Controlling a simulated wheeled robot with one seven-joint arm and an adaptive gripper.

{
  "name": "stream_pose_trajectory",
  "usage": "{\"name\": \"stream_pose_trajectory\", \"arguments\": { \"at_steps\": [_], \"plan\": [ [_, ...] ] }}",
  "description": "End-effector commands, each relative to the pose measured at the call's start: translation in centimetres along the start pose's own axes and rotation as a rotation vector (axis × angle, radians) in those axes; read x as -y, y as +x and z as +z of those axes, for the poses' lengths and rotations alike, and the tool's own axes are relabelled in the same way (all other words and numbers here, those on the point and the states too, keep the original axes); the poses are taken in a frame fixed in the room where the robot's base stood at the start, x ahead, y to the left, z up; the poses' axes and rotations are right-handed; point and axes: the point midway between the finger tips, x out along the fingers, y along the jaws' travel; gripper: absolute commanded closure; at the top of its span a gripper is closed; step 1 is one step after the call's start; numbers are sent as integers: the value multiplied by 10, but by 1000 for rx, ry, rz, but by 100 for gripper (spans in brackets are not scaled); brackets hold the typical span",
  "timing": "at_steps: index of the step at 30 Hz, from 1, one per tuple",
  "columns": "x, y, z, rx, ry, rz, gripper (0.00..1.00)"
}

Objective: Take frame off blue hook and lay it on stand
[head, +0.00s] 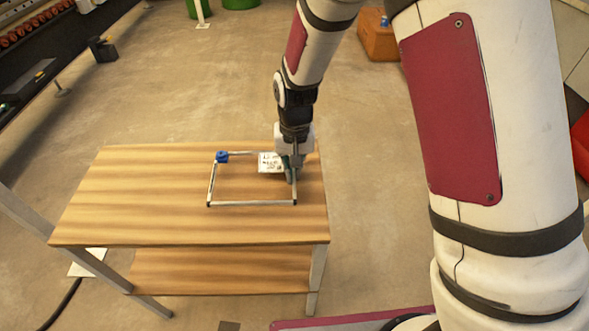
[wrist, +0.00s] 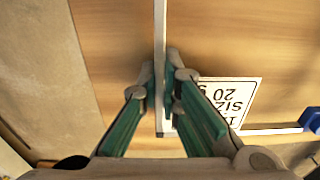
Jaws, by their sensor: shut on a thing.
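The frame (head: 252,204) is a thin, pale rectangle with dark corners and a blue piece (head: 221,156) at its far left corner. It is roughly flat over the wooden top of the stand (head: 130,205); I cannot tell whether it rests on it or hovers just above. My gripper (head: 291,178) points down at the frame's right side. In the wrist view, the green-padded fingers (wrist: 162,88) are closed around the frame's bar (wrist: 160,40). A white printed label (head: 269,162) lies inside the frame's outline. No separate blue hook is identifiable.
The stand has a lower wooden shelf (head: 215,270) and metal legs. The left part of its top is bare. An orange box (head: 379,40) sits on the floor behind. Machinery (head: 40,55) lines the upper left.

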Motion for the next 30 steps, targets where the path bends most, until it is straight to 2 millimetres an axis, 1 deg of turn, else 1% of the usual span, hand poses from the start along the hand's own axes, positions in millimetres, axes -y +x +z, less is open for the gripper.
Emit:
{"name": "stream_pose_trajectory", "arguments": {
  "at_steps": [1, 8, 9, 12, 16, 18, 19, 26, 30],
  "plan": [
    [-1, 30, 10, 28, -3, 10, 100],
    [-1, 31, 10, 28, -3, 10, 100],
    [-1, 31, 10, 28, -3, 10, 90],
    [-1, 31, 10, 28, -4, 10, 71],
    [-1, 31, 10, 27, -4, 9, 71],
    [-1, 31, 10, 29, -4, 10, 69],
    [-1, 30, 10, 28, -4, 10, 71],
    [-3, 25, 8, 24, -1, 11, 71],
    [-3, 19, 8, 22, 0, 11, 71]
  ]
}}
